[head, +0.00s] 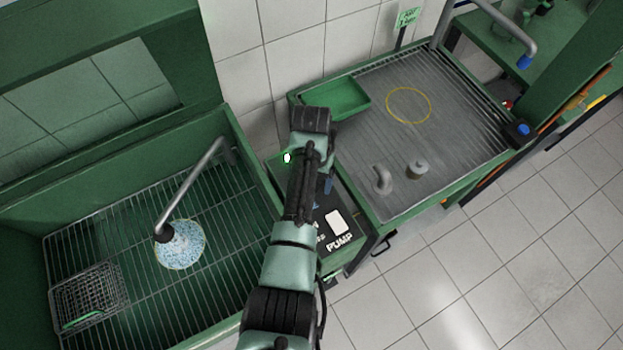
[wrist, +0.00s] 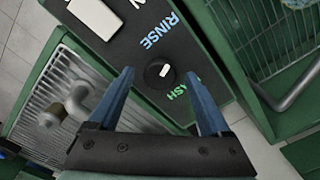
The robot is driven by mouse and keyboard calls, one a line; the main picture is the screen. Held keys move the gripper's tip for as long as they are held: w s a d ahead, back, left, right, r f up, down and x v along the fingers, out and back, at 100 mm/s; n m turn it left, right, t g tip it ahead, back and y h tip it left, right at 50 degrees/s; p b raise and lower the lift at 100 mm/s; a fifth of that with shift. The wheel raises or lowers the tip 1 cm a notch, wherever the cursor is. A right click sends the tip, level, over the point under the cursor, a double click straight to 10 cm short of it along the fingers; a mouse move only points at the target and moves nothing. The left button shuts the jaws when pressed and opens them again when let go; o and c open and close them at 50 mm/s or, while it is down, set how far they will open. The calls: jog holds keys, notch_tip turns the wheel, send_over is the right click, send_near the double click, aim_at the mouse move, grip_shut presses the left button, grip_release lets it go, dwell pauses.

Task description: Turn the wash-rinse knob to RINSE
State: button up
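The wash-rinse knob (wrist: 157,76) is a round black knob with a short white mark, on a black panel in the wrist view. The RINSE label (wrist: 160,31) is beyond it in light blue. The green WASH label (wrist: 178,97) is partly hidden behind a finger. My gripper (wrist: 158,72) is open, with one blue finger on each side of the knob and gaps showing between. I cannot tell how deep the fingertips reach. In the head view my arm hangs over the panel (head: 322,222) and hides the knob.
A white plate sits beside the word PUMP (head: 340,242) on the panel. A green sink with a wire grate (head: 118,235) and a mesh basket (head: 90,298) is at left. A ribbed metal drain table (head: 440,130) with a green tray (head: 338,98) is at right.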

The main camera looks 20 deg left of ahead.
notch_tip(320, 180, up, 13)
jog(key=b, duration=0.1)
dwell(0.7)
dwell(0.4)
